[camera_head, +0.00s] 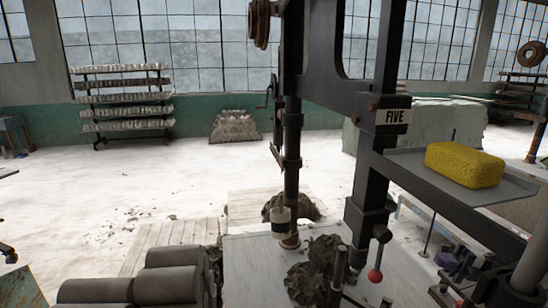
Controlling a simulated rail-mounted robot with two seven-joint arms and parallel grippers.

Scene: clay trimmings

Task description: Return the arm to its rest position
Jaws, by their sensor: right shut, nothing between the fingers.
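My right gripper (462,284) is low at the right edge of the head view, dark and partly lost among other dark parts. It is shut with nothing between its fingers. It is below the shelf with the yellow sponge and right of the red-knobbed lever, apart from the clay. Dark clay trimmings (303,284) lie in clumps on the pale machine table (250,262). My left gripper does not show.
A black press frame (369,180) labelled FIVE stands centre right. Its side shelf (405,160) holds a yellow sponge (464,165). A red-knobbed lever (375,275) sticks out low. Grey clay rolls (168,286) lie at lower left. Open floor (60,190) extends left.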

